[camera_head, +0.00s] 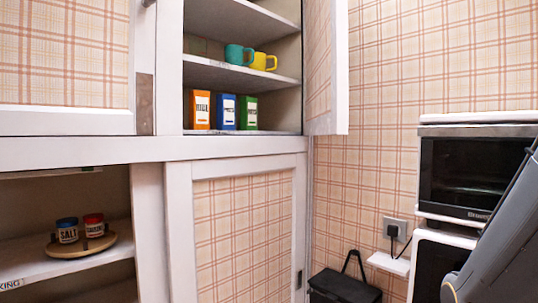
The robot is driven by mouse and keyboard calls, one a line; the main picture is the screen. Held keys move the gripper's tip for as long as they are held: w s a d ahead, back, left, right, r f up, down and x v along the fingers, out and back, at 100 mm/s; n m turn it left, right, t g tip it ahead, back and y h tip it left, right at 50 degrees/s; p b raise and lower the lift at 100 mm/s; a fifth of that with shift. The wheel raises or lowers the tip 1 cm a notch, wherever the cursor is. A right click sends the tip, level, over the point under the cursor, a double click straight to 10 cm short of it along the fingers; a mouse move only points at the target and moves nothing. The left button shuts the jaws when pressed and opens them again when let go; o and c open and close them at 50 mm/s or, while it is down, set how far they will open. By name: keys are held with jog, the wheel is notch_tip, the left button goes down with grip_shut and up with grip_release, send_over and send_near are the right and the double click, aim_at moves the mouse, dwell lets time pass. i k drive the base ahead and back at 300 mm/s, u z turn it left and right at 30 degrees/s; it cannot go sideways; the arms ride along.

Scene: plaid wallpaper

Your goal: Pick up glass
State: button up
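No glass can be made out in the head view. A teal mug (234,54) and a yellow mug (264,61) stand side by side on a shelf of the open upper cupboard. My gripper is outside the view. Only a grey part of my arm shows at the right edge, in front of the oven.
Orange (200,109), blue (224,112) and green (248,113) boxes stand below the mugs. The upper cupboard door (327,65) hangs open. Two jars sit on a round board (82,246) at lower left. An oven (480,170) and a black bin (343,287) are at right.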

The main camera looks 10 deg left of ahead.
aim_at(197, 42)
jog(key=u, duration=1.3)
jog(key=k, duration=0.65)
jog(key=z, duration=0.4)
jog(key=i, duration=1.3)
jog(key=u, duration=0.35)
